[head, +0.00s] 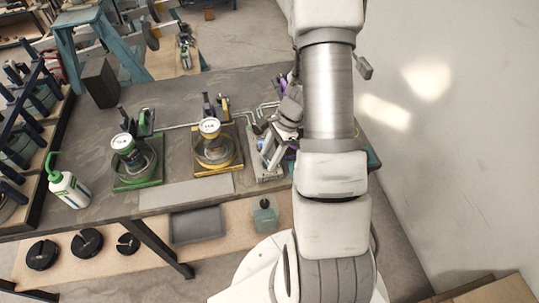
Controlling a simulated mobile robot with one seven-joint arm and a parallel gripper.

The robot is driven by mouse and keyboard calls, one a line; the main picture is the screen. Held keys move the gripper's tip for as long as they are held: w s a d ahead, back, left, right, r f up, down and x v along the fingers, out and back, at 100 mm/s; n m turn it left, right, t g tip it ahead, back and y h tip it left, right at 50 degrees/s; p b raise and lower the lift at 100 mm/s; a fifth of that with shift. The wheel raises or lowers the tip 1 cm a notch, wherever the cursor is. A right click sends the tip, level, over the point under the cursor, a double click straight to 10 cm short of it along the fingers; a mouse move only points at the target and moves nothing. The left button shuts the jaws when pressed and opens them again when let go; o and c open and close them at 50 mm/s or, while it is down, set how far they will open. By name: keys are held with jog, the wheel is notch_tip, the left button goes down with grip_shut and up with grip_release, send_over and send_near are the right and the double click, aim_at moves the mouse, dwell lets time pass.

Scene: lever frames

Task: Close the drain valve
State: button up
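Three colour-marked stations stand on the dark bench (75,185). The green station (138,165) and the yellow station (217,158) each carry a round white-faced gauge and upright lever-like parts behind it. Purple parts (291,150) of a third station show at the right, mostly hidden behind my arm and gripper. No label for the drain valve is readable, so I cannot tell which part it is. My gripper (270,148) is low over the third station. Its fingers blend with the grey parts there, and I cannot tell whether they are open or touching anything.
Thin pipes link the stations along the back. A white bottle with a green top (68,188) stands at the bench's left, near a rack (30,130). A dark block (101,83) is at the back left. A wall (450,130) bounds the right side.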

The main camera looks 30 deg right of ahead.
grip_shut()
jog(key=shift+n, duration=0.4)
jog(key=n+g+b, duration=0.1)
jog(key=n, duration=0.1)
jog(key=shift+w+n, duration=0.15)
jog(key=shift+n, duration=0.25)
jog(key=n+g+b, duration=0.1)
jog(key=n, duration=0.2)
jog(key=shift+w+n+g+h, duration=0.1)
jog(key=shift+n+g+h, duration=0.2)
jog(key=shift+h, duration=0.1)
jog(key=n+g+h+b, duration=0.1)
jog(key=n, duration=0.3)
jog(key=shift+a, duration=0.15)
jog(key=shift+n+g+h+b, duration=0.5)
jog(key=shift+n+h, duration=0.1)
jog(key=shift+n, duration=1.5)
jog(key=o, duration=0.7)
grip_release()
jog(key=shift+a, duration=0.1)
